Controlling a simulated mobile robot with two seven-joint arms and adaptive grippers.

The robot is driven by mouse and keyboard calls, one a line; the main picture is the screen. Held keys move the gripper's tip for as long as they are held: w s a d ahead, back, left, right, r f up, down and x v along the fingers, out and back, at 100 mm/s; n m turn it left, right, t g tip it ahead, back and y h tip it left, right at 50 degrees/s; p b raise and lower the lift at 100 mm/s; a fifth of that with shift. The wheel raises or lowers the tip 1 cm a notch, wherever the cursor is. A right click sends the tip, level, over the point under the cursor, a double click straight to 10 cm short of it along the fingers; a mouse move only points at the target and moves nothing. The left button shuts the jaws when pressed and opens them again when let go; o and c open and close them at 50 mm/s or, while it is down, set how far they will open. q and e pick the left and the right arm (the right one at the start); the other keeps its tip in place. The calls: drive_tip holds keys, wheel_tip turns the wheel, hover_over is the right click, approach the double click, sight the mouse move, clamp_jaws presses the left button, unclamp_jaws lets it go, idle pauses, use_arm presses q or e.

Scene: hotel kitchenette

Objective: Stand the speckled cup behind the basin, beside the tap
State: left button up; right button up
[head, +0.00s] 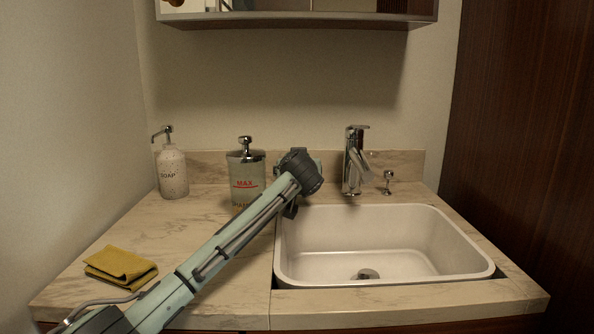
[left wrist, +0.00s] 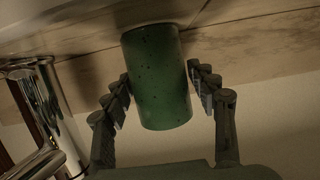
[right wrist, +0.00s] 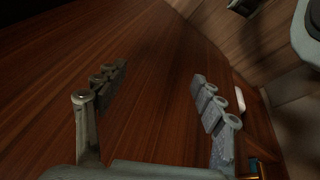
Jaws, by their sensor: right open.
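The speckled cup (left wrist: 160,85) is dark green with small dark specks. In the head view my left gripper (head: 300,172) is at the basin's back left corner, left of the tap, and hides the cup. The white basin (head: 385,281) is empty. The chrome tap (head: 354,160) stands behind it and also shows in the left wrist view (left wrist: 45,115). I cannot tell whether the cup touches the counter. My right gripper (right wrist: 158,85) is open and empty before dark wood.
A dispenser marked MAX (head: 246,172) stands just left of my left gripper. A speckled soap bottle (head: 172,172) is at the back left. A folded yellow cloth (head: 120,265) lies at the front left. A small chrome fitting (head: 388,182) stands right of the tap.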

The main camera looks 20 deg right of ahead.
use_arm(q)
drive_tip(key=shift+o, duration=0.6)
use_arm(e)
drive_tip(key=shift+r, duration=0.1)
use_arm(q)
drive_tip(key=shift+r, duration=0.25)
drive_tip(key=v, duration=0.3)
drive_tip(key=shift+s+f, duration=0.1)
drive_tip(key=shift+f, duration=0.05)
drive_tip(key=v, duration=0.9)
drive_tip(key=shift+b, duration=0.35)
use_arm(e)
drive_tip(key=shift+s+d+r, duration=0.1)
drive_tip(key=shift+s+r, duration=0.2)
drive_tip(key=shift+r, duration=0.55)
use_arm(q)
drive_tip(key=shift+c, duration=0.2)
